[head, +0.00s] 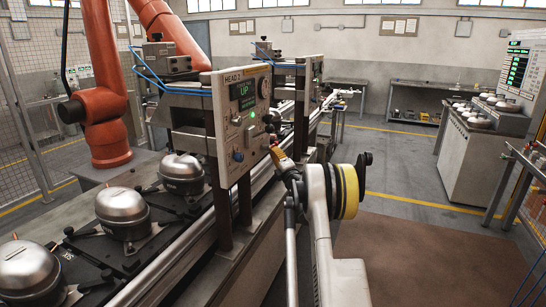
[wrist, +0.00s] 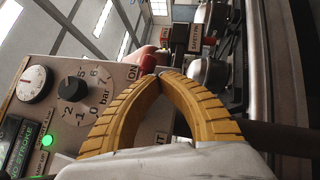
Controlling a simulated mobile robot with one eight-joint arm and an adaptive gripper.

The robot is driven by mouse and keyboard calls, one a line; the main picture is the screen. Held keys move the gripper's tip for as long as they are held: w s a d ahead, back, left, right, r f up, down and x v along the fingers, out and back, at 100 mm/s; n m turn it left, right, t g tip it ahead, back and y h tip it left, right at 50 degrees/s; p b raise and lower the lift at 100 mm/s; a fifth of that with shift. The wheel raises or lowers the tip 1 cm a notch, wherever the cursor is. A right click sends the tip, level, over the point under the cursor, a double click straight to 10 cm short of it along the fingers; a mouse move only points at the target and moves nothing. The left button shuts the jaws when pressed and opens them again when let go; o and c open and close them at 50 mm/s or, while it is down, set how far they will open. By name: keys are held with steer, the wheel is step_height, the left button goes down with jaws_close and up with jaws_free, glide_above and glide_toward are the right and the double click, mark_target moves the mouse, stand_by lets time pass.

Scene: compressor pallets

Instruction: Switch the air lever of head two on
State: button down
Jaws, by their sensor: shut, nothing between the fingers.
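The head two panel (head: 241,110) stands upright on the press, with a display reading UP and a lit green lamp. My gripper (head: 277,152) is at the panel's right edge. In the wrist view my gripper's yellow ribbed fingers (wrist: 163,73) meet at their tips and hold nothing. A red piece (wrist: 148,63), which looks like the air lever, shows right behind the tips beside the ON label (wrist: 131,73). I cannot tell whether the fingers touch it. The fingers hide part of it and of the panel, so its exact position is unclear.
A pressure knob (wrist: 72,88) and a white gauge (wrist: 34,83) sit on the panel near the fingers. Several compressors (head: 122,212) stand on the line at left.

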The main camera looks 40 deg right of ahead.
steer(key=shift+d+r+n+t, duration=0.1)
steer(key=shift+r+n+t, duration=0.05)
steer(key=shift+n+t, duration=0.15)
steer(key=shift+w, duration=0.1)
stand_by(0.3)
steer(key=s+d+f, duration=0.2)
steer(key=s+f, duration=0.5)
steer(key=f, duration=0.4)
steer(key=shift+d, duration=0.1)
